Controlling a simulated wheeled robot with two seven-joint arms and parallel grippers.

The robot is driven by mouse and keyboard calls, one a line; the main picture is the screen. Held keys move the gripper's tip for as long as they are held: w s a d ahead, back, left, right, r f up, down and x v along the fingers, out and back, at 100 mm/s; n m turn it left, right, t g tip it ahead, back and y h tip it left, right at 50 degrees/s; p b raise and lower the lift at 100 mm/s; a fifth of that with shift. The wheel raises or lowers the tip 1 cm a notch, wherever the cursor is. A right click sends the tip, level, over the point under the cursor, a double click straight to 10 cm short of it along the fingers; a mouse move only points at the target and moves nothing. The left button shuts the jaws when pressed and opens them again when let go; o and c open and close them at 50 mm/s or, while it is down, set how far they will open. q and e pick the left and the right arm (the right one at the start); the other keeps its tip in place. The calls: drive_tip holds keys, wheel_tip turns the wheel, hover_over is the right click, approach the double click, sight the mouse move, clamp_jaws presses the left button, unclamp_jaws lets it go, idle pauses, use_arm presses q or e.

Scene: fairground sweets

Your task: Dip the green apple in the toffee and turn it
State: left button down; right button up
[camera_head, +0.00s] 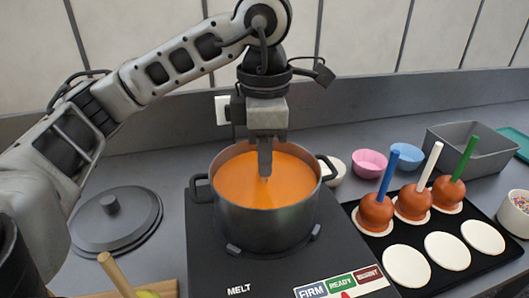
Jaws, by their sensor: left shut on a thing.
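The dark pot (268,218) stands on the black melt plate, filled with orange toffee (240,185). My left gripper (265,170) points straight down over the middle of the pot, its fingertips close to the toffee surface. It is shut on what looks like a stick, of which only a small pale bit shows under the fingers. The toffee hides anything below, so no apple shows there. My right gripper is not in view.
Three coated apples with blue, white and green sticks (376,212) stand on paper rounds on a black tray (372,247); three front rounds are empty. A pot lid (110,235) lies left. Bowls and a grey tin (470,150) stand right. The melt plate (215,265) carries FIRM, READY and burnt-end labels.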

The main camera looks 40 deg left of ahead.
sight(264, 184)
use_arm(q)
drive_tip(key=shift+r+p, duration=0.6)
drive_tip(key=shift+r, duration=0.05)
drive_tip(key=shift+r+p, duration=2.55)
drive_tip(key=shift+r, duration=0.15)
drive_tip(key=shift+r+p, duration=0.65)
drive_tip(key=shift+r, duration=0.25)
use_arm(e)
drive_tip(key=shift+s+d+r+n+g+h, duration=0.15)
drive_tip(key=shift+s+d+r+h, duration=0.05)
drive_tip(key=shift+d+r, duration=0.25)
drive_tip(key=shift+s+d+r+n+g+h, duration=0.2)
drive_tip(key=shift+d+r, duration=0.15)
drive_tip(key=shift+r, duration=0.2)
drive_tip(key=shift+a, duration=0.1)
